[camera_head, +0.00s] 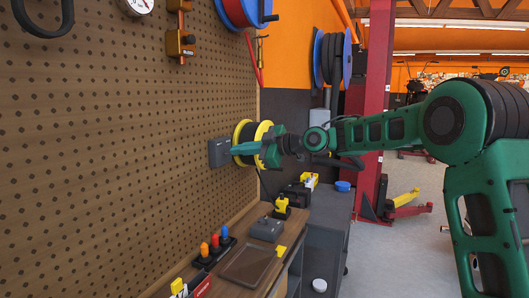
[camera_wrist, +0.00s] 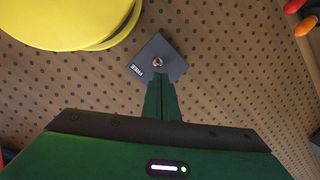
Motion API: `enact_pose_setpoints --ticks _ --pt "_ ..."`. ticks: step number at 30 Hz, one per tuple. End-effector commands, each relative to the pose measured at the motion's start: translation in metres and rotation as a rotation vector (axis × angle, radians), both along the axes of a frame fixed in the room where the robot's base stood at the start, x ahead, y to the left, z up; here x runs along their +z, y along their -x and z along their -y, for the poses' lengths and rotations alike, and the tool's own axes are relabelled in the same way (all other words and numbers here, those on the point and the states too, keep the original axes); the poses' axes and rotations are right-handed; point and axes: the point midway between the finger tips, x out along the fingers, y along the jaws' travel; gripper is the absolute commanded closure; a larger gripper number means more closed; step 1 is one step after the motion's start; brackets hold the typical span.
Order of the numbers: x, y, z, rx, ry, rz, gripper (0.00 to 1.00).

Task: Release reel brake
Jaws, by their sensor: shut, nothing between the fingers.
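A reel with yellow flanges (camera_head: 264,128) and a dark winding is mounted on the pegboard wall. In the wrist view its yellow flange (camera_wrist: 75,22) fills the upper left. Beside it on the board is a small grey box (camera_head: 219,153). In the wrist view this box (camera_wrist: 172,52) carries a label that seems to read FREE and a small round metallic knob or lever end (camera_wrist: 158,62). My green gripper (camera_head: 234,150) is shut and empty, and its tips (camera_wrist: 160,76) are at the box, just below the knob. I cannot tell whether they touch it.
A bench below the board holds a tray (camera_head: 247,266), a grey block (camera_head: 267,229), coloured-handled tools (camera_head: 215,241) and a yellow-topped item (camera_head: 282,204). Other reels (camera_head: 245,10) hang higher on the wall. A red post (camera_head: 376,100) stands behind my arm. Open floor lies to the right.

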Motion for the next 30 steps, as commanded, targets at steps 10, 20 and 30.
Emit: enact_pose_setpoints --ticks 10,20,30 --pt "0.006 0.003 -0.002 -0.004 0.0 0.002 1.0" --pt "0.039 0.022 0.017 -0.004 0.001 0.004 1.0" --pt "0.051 0.035 0.075 -0.002 0.0 0.004 1.0"
